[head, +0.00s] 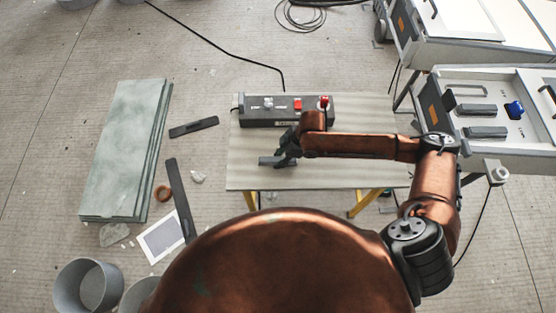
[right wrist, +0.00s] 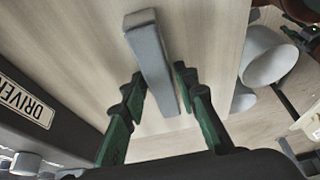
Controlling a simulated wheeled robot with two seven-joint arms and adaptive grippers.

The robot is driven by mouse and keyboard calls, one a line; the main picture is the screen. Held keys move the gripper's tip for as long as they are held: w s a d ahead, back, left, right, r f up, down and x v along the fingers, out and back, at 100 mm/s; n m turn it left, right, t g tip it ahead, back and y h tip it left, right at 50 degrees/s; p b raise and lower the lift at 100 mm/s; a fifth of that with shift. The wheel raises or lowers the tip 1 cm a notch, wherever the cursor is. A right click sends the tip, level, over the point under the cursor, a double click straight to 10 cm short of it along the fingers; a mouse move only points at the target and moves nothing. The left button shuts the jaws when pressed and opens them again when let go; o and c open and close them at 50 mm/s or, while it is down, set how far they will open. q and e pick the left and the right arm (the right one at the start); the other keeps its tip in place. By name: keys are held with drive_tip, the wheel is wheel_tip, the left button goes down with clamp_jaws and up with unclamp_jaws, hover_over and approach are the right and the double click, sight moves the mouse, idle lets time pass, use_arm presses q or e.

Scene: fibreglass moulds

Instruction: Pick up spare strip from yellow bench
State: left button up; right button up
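The bench (head: 350,180) has a pale wood-grain top and yellow legs. A grey strip (head: 268,161), likely the spare strip, lies on the left part of its top. In the right wrist view the strip (right wrist: 148,48) is a plain grey bar running between my fingers. My right gripper (head: 285,153) is low over the bench at the strip and hides part of it. In the right wrist view its two green-and-black fingers (right wrist: 160,88) are apart, one on each side of the strip, with visible gaps. My left gripper is not in view.
A control box (head: 262,113) with red knobs stands along the bench's back edge; the wrist view shows its label (right wrist: 25,102) close by. A white machine (head: 480,155) with dark bars stands right. Green-grey boards (head: 125,150) and grey buckets (head: 88,287) are left.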

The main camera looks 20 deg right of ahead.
sight(276, 159)
drive_tip(key=c, duration=0.3)
clamp_jaws()
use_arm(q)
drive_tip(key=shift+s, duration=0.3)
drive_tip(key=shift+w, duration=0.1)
use_arm(e)
drive_tip(key=shift+r, duration=0.4)
wheel_tip(276, 159, up, 2)
drive_tip(key=shift+r+p, duration=0.15)
drive_tip(key=shift+p, duration=0.35)
use_arm(q)
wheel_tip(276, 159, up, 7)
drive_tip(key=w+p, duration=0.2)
drive_tip(key=p, duration=0.3)
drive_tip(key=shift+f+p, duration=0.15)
drive_tip(key=shift+p, duration=0.2)
use_arm(e)
drive_tip(key=s+d+r, duration=0.3)
drive_tip(key=s+r, duration=0.7)
drive_tip(key=s, duration=0.3)
drive_tip(key=shift+s+d, duration=0.25)
drive_tip(key=shift+s, duration=0.05)
